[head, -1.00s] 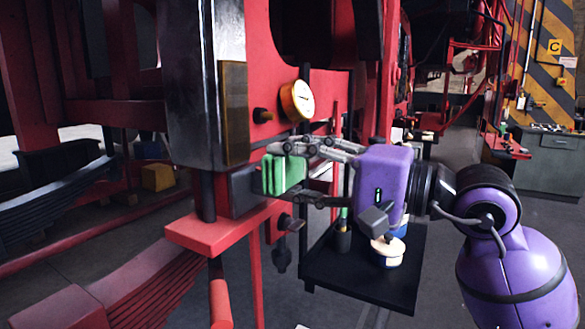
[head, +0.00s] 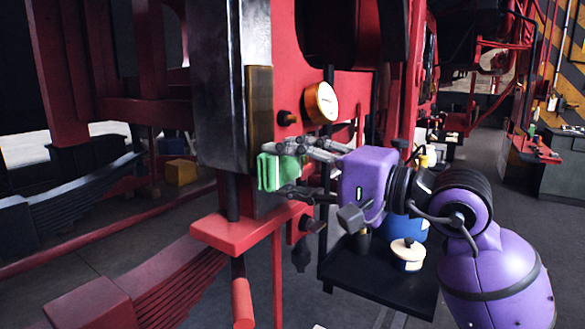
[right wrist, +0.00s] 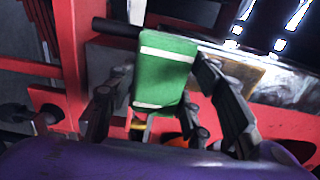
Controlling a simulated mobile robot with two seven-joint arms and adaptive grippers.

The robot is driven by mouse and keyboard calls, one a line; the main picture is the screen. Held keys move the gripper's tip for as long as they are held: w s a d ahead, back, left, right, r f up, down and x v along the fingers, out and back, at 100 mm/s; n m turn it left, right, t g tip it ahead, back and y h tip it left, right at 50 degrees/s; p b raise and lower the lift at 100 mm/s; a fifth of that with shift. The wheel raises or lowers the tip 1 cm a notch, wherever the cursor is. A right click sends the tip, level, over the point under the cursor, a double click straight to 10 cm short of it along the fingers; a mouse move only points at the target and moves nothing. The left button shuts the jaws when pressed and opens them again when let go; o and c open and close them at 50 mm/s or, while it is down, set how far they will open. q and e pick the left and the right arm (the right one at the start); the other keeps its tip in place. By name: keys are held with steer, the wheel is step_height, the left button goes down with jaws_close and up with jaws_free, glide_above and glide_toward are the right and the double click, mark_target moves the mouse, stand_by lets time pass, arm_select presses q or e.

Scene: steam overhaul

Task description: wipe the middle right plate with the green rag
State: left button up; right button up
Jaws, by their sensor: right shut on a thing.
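The green rag (head: 279,173) is a folded cloth with pale stripes. My right gripper (head: 283,168) is shut on it, and the rag shows upright between the fingers in the right wrist view (right wrist: 165,72). A narrow brownish plate (head: 260,105) is upright on the side of the dark steel block. In the head view the rag overlaps its lower end; I cannot tell whether they touch. In the right wrist view a tan plate (right wrist: 243,73) lies right of the rag, partly behind a finger. My left gripper is not in view.
A red ledge (head: 245,232) juts out below the rag. Open floor lies at the right.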

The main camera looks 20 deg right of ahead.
steer(key=shift+w+a, duration=0.3)
steer(key=shift+w, duration=0.1)
stand_by(0.3)
steer(key=shift+r, duration=0.1)
